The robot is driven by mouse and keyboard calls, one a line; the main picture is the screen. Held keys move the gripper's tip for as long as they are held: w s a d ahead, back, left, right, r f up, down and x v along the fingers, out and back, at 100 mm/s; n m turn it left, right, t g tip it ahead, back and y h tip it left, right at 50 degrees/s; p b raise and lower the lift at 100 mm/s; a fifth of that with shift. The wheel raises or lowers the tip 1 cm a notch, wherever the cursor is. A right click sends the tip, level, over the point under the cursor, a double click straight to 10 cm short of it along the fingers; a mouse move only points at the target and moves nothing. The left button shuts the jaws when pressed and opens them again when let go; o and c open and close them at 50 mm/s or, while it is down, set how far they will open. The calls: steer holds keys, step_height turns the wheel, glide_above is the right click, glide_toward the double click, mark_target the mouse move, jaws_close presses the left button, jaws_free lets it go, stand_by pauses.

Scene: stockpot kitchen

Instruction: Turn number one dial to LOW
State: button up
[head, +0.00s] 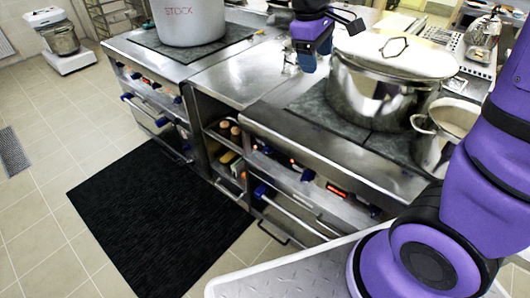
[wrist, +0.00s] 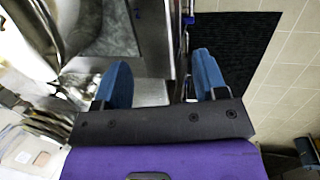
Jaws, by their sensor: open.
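Several dark blue dials line the front panels of two stove units, such as one (head: 307,175) on the near unit and one (head: 135,75) on the far unit. Their numbers and LOW marks are too small to read, so I cannot tell which is number one. My gripper (head: 306,62) is above the steel counter, left of the lidded pot and apart from the dials. In the wrist view my gripper (wrist: 162,80) has its two blue fingers wide apart with nothing between them. No dial shows clearly there.
A lidded steel pot (head: 375,92) and an open pot (head: 447,130) stand on the near cooktop. A stockpot (head: 188,18) stands on the far one. Door handles (head: 290,212) project below the panels. The black mat (head: 160,220) and tiled floor in front are clear.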

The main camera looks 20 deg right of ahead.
steer(key=w+a+f+n+h, duration=0.2)
steer(key=w+f+n, duration=0.15)
steer(key=f, duration=0.35)
steer(key=w+a+f+n+g+h, duration=0.1)
steer(key=w+a+f+n+h, duration=0.15)
steer(key=w+f, duration=0.4)
steer(key=w+a+f+n+h, duration=0.2)
steer(key=w+a+f+n, duration=0.1)
steer(key=f, duration=0.6)
steer(key=n+t+h, duration=0.6)
steer(key=n+t, duration=0.5)
steer(key=n, duration=0.5)
glide_toward(264, 152)
steer(key=shift+y, duration=0.25)
steer(key=x, duration=1)
steer(key=shift+w+d+r, duration=0.1)
steer(key=shift+d, duration=0.25)
steer(key=c, duration=0.9)
